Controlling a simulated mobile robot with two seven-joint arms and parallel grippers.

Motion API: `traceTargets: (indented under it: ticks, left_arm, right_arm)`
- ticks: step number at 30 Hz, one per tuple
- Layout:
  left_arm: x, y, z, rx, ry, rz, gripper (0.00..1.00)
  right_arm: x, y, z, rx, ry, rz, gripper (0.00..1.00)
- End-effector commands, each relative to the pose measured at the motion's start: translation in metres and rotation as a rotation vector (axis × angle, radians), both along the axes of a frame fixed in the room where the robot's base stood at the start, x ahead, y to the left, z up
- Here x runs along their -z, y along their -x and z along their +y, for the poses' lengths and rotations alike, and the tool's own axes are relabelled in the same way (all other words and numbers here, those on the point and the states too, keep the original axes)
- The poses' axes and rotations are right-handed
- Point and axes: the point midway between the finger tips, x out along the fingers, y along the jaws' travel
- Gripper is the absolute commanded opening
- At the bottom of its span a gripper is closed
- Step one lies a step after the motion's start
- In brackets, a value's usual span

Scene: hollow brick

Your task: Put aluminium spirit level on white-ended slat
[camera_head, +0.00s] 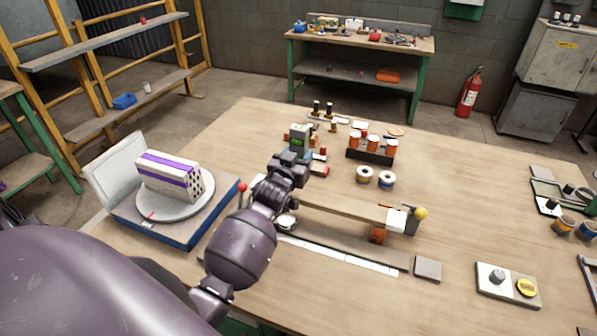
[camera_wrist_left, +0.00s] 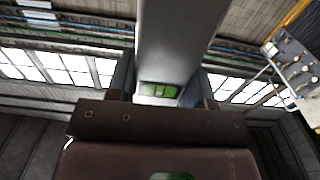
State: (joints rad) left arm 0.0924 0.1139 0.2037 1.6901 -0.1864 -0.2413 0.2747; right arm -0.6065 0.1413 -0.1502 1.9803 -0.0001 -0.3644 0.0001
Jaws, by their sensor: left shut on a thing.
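My left gripper (camera_head: 297,154) is shut on the aluminium spirit level (camera_head: 300,137), a grey bar with a green vial, and holds it above the table. In the left wrist view the spirit level (camera_wrist_left: 182,42) rises between the fingers, its green vial near the jaws. The white-ended slat (camera_head: 345,207) is a long wooden strip beneath and right of my left gripper; its white end (camera_head: 397,219) is near a yellow-knobbed post. My forearm hides its left part. My right gripper is out of view.
A purple-striped hollow brick (camera_head: 170,176) sits on a round turntable at left. A red knob (camera_head: 241,187) stands near my left wrist. Orange spools in a dark rack (camera_head: 371,150) and two loose spools (camera_head: 364,174) lie beyond the slat. The table's right middle is clear.

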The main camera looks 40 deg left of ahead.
Motion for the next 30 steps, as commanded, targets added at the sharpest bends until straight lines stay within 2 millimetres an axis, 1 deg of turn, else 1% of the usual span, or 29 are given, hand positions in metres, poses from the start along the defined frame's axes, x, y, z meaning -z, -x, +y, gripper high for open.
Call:
traceTargets:
  ticks: [5, 12, 14, 28, 29, 30]
  left_arm:
    - [0.011, 0.0, 0.0, 0.0, 0.001, -0.002, 0.17]
    - [0.042, 0.0, 0.0, -0.001, 0.001, -0.001, 0.17]
    - [0.047, 0.0, 0.0, 0.0, 0.002, -0.001, 0.17]
    - [0.054, 0.0, 0.0, 0.0, 0.0, -0.003, 0.17]
    - [0.054, 0.0, 0.0, 0.0, 0.0, -0.001, 0.52]
    - [0.053, 0.0, 0.0, 0.0, 0.0, -0.001, 0.58]
  right_arm:
    - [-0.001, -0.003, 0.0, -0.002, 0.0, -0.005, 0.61]
    - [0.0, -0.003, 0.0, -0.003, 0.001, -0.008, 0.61]
    - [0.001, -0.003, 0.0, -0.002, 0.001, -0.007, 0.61]
    - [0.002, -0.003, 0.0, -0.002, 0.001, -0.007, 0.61]
    - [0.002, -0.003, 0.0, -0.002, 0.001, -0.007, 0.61]
    - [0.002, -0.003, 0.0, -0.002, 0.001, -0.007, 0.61]
